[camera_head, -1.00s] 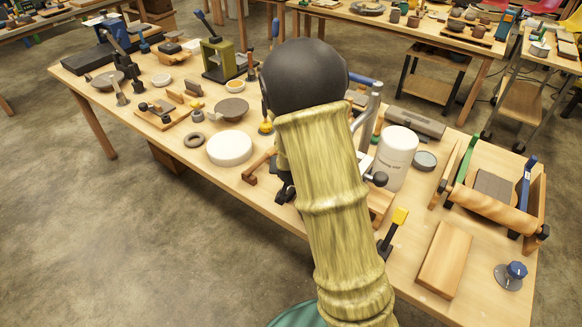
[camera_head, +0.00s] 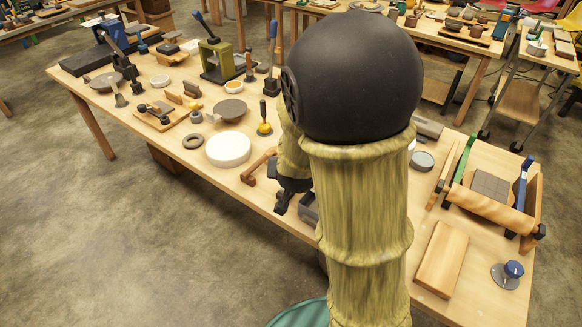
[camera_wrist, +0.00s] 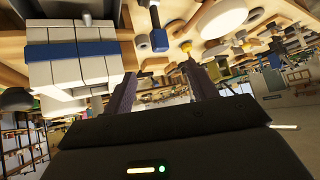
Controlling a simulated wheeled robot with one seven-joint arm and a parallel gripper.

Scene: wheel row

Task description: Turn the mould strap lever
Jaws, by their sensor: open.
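In the wrist view a mould of pale blocks (camera_wrist: 65,72) stands at the upper left, with a blue strap (camera_wrist: 97,48) around it. I cannot pick out its lever with certainty. My gripper (camera_wrist: 164,88) is open and empty; its two dark fingers stand apart, to the right of the mould, with no contact visible. A dark-handled tool with a blue band (camera_wrist: 158,40) shows beyond the fingers. In the head view my gripper (camera_head: 285,203) is at the bench's front edge, partly seen. My own arm hides the mould there.
The wooden bench (camera_head: 232,190) carries a white disc (camera_head: 228,149), a brown wooden piece (camera_head: 258,166) and a yellow-based tool (camera_head: 264,127) near my gripper. Floor in front is clear.

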